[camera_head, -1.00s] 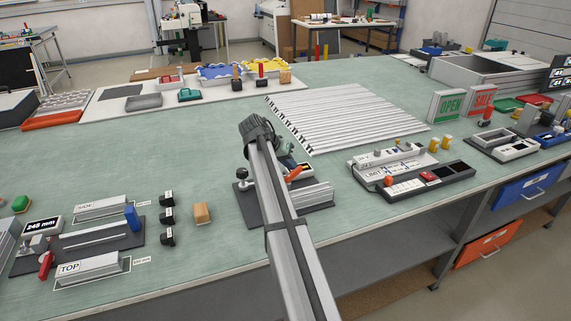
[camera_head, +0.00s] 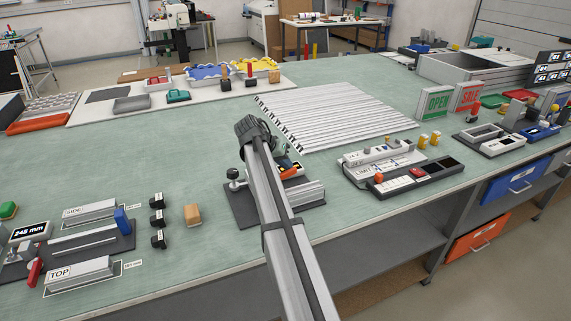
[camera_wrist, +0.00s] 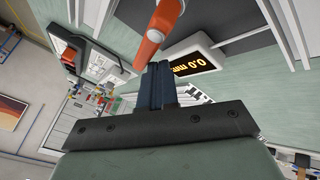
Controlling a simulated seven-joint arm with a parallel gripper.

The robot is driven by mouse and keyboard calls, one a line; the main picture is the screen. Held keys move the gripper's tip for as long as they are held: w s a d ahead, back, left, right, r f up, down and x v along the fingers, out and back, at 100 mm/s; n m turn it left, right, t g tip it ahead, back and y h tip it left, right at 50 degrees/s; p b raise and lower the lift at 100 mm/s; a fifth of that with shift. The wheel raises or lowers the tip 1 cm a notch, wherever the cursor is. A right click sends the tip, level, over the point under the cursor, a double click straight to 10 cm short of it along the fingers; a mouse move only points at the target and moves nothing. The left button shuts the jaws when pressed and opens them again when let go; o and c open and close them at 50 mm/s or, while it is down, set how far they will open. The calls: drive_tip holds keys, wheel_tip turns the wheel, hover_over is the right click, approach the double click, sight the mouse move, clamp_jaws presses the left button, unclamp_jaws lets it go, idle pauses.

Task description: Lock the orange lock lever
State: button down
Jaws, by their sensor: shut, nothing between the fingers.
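The orange lock lever (camera_head: 289,172) is on a dark fixture plate (camera_head: 243,215) at the middle of the bench, partly behind my arm in the head view. In the wrist view the orange lever (camera_wrist: 162,28) runs from the top edge down to the left, ending beside my fingertips. My gripper (camera_wrist: 160,68) is shut, its dark blue fingers together and empty. Its tips are very close to the lever's lower end; I cannot tell whether they touch. In the head view my arm hides the fingers. A display (camera_wrist: 193,64) reading "0.0 mm" lies right of the fingertips.
A clamp with a round knob (camera_head: 233,174) stands on the fixture's left, and a pale rail (camera_head: 300,193) on its right. A wooden block (camera_head: 192,213) is to the left. A control panel (camera_head: 440,172) is to the right, and a ribbed white sheet (camera_head: 335,115) lies behind.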

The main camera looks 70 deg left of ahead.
drive_tip(key=shift+a, duration=0.1)
drive_tip(key=shift+s+a, duration=0.15)
drive_tip(key=shift+a, duration=0.4)
drive_tip(key=a, duration=0.2)
drive_tip(key=s+a, duration=0.1)
drive_tip(key=shift+a+r, duration=0.1)
drive_tip(key=shift+r, duration=0.15)
drive_tip(key=s+a+r, duration=0.3)
drive_tip(key=s+r, duration=0.1)
drive_tip(key=r, duration=0.3)
drive_tip(key=shift+s+r, duration=0.25)
